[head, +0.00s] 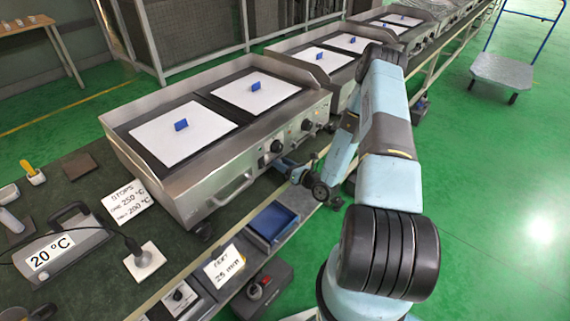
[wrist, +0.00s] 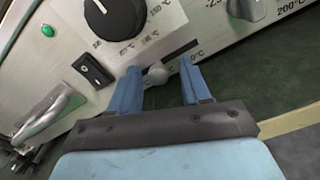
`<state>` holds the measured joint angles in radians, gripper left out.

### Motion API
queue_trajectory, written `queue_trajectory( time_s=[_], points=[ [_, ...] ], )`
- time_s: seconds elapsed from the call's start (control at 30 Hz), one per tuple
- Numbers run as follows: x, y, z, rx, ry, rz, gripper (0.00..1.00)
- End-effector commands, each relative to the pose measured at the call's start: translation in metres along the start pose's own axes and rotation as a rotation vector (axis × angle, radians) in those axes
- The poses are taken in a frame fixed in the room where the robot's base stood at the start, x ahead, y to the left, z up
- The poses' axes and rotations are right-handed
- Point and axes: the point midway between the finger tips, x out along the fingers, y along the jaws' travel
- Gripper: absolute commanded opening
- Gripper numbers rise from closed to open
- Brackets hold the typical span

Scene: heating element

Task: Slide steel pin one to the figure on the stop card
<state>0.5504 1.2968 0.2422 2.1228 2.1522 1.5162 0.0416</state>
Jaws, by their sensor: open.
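The stop card (head: 128,201) lies on the bench at left in the head view; it appears to read one 250 °C, two 200 °C. A rounded steel pin (wrist: 157,73) sits at the lower left end of a dark slot (wrist: 182,50) on the griddle's front panel in the wrist view. A 0 °C mark is beside the slot. My gripper (wrist: 160,80) is open, with a blue finger on each side of the pin; I cannot tell whether either touches it. In the head view my gripper (head: 293,171) is at the nearest griddle's (head: 225,130) front right.
A black dial (wrist: 115,15), a rocker switch (wrist: 93,70), a green lamp (wrist: 47,30) and a metal handle (wrist: 48,117) are on the panel. A second knob (wrist: 245,8) is to the right. A blue tray (head: 273,221) and a feet card (head: 224,266) lie in front of the griddle.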

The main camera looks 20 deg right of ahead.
Motion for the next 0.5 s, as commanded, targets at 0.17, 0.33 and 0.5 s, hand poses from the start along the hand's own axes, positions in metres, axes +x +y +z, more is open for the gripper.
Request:
queue_trajectory(
  time_s=[0.17,0.33,0.5],
  points=[
    [-0.002,0.0,0.0,0.0,0.0,0.0,0.47],
    [-0.019,-0.002,0.0,0.0,0.0,-0.003,0.47],
    [-0.051,-0.002,0.0,0.002,0.0,-0.003,0.47]
  ],
)
